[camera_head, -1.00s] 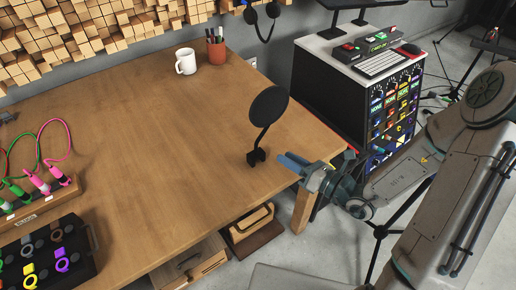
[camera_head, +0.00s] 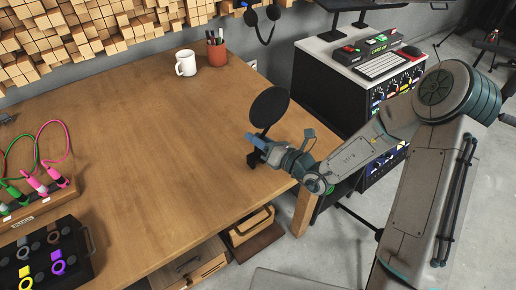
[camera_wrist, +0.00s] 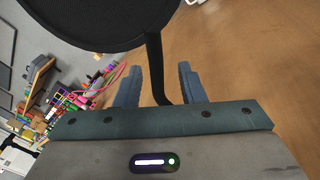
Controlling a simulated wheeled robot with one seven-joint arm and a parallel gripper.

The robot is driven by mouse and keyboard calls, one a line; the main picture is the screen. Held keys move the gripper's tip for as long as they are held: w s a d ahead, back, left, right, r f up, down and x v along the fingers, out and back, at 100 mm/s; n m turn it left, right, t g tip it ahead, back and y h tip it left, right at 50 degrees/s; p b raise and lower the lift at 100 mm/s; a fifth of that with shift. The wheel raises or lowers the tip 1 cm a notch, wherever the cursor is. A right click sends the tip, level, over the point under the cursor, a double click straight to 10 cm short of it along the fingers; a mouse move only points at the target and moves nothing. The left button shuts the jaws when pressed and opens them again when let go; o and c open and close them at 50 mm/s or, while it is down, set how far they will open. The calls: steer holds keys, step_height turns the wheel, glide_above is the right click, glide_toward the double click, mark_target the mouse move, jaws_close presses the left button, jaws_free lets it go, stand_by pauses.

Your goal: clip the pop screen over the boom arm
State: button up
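The pop screen, a black round disc (camera_head: 269,107) on a thin stem with a dark clip (camera_head: 253,160) at its foot, stands upright near the table's right edge. My gripper (camera_head: 257,141) is at its stem, below the disc. In the wrist view the disc (camera_wrist: 95,18) fills the top left, and its black stem (camera_wrist: 156,65) runs down between the two blue fingers of my gripper (camera_wrist: 160,86). The fingers are apart, with gaps beside the stem. The clip is hidden in the wrist view. I cannot make out the boom arm for certain.
A white mug (camera_head: 185,62) and a red pen cup (camera_head: 216,52) stand at the back of the wooden table (camera_head: 150,130). Plugged cables (camera_head: 45,180) and a knob box (camera_head: 45,255) are at the left. A rack cabinet (camera_head: 325,85) stands right of the table. The table's middle is clear.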

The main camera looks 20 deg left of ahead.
steer(key=shift+x, duration=0.75)
jaws_close()
steer(key=shift+r, duration=0.15)
